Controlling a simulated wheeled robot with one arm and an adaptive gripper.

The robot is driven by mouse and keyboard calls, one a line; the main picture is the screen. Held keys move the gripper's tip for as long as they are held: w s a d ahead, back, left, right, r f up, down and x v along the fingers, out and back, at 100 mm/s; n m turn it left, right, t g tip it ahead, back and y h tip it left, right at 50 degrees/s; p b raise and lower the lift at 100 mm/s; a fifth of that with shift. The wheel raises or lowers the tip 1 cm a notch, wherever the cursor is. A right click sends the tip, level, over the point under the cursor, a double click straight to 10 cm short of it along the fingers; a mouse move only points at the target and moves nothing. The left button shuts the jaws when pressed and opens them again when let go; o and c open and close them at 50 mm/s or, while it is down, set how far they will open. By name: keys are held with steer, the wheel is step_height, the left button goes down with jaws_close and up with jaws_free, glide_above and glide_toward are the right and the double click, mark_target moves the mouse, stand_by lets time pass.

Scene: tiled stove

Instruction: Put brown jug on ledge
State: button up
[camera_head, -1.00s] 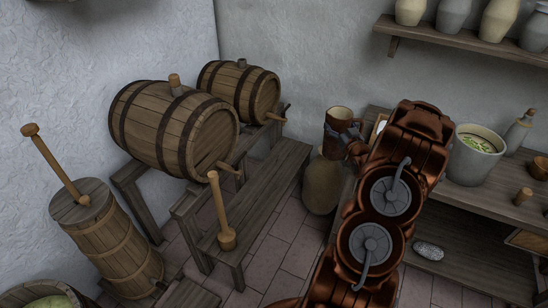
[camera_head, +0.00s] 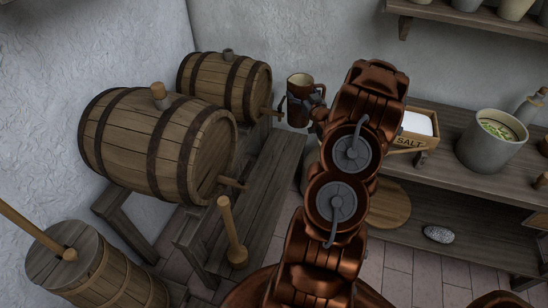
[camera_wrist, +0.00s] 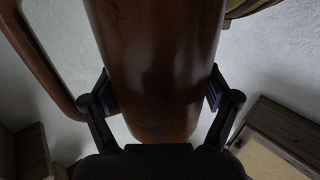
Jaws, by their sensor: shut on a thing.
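The brown jug (camera_head: 299,100) is in my gripper (camera_head: 314,108), upright in the head view, just right of the smaller barrel's tap. In the wrist view the jug (camera_wrist: 155,60) fills the middle, with a finger of my gripper (camera_wrist: 160,103) against each side. Its handle shows at the left. A low wooden ledge (camera_head: 262,185), like a bench, runs in front of the barrels, below and left of the jug. The jug is in the air, apart from it. My arm hides part of the gripper.
A large barrel (camera_head: 150,145) and a smaller barrel (camera_head: 225,87) lie on a stand at the left. A wooden mallet (camera_head: 231,235) stands on the ledge. A salt box (camera_head: 413,133) and a grey pot (camera_head: 490,138) are on the right counter. A wall shelf (camera_head: 470,25) is above.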

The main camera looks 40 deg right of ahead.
steer(key=shift+w+f, duration=0.1)
steer(key=shift+w, duration=0.25)
steer(key=shift+s+f+b, duration=0.15)
steer(key=shift+f+b, duration=0.2)
steer(key=shift+b, duration=0.2)
step_height(320, 180, down, 33)
steer(key=b, duration=3.3)
steer(key=w+d+f+b, duration=0.2)
steer(key=w+b, duration=0.1)
steer(key=w, duration=0.4)
steer(key=w+d+f+b, duration=0.3)
steer(key=w, duration=0.5)
steer(key=shift+d, duration=0.15)
steer(key=o, duration=1.6)
steer(key=shift+f, duration=0.1)
